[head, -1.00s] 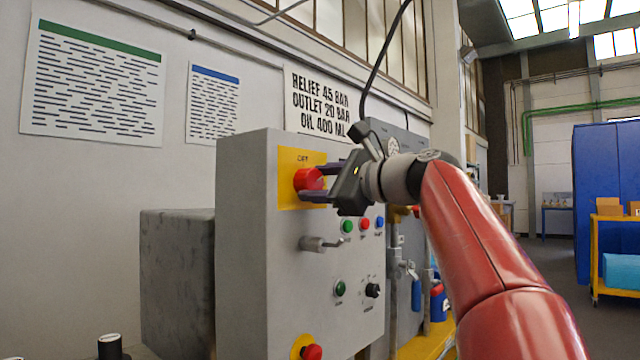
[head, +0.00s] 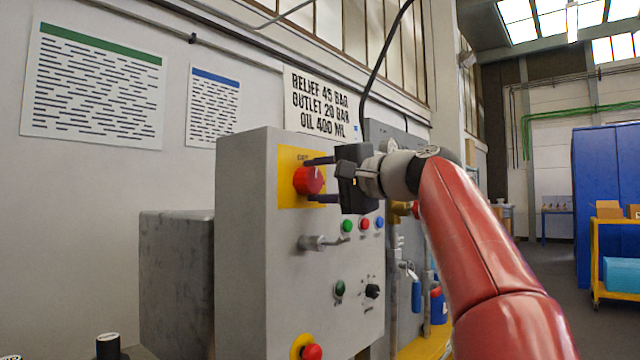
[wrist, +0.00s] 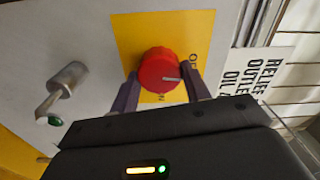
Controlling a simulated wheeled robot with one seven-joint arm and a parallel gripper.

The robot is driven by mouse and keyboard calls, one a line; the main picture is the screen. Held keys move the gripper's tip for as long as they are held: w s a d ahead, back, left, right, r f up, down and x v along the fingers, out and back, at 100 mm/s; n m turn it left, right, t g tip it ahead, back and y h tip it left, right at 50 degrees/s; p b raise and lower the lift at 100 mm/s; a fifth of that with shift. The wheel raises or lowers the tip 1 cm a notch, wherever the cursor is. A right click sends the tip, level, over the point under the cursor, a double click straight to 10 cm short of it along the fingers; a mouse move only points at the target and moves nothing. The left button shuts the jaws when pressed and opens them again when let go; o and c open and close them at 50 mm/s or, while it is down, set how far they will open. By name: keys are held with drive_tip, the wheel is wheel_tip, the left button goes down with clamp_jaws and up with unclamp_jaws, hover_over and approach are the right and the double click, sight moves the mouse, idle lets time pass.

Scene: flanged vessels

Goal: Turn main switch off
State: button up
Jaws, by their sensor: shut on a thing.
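The main switch is a red round knob (head: 309,180) on a yellow plate (head: 289,160), high on the front of the grey cabinet. It also shows in the wrist view (wrist: 157,68), where its white mark points right, between the "ON" lettering below and the "OFF" lettering, nearer "OFF". My gripper (head: 322,179) reaches in from the right, one finger above and one below the knob. In the wrist view the fingers of my gripper (wrist: 160,90) stand on both sides of the knob, shut on it. Finger contact is hard to see.
A grey handle (head: 322,242) sticks out below the switch on the cabinet (head: 245,260). A second red button (head: 312,351) is at the bottom. Open floor lies to the right.

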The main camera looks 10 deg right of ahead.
drive_tip(key=shift+n, duration=0.8)
drive_tip(key=o, duration=1)
drive_tip(key=b+v, duration=0.1)
drive_tip(key=v, duration=0.6)
drive_tip(key=shift+s+d+b, duration=0.2)
drive_tip(key=shift+s+b, duration=0.1)
drive_tip(key=shift+b, duration=0.1)
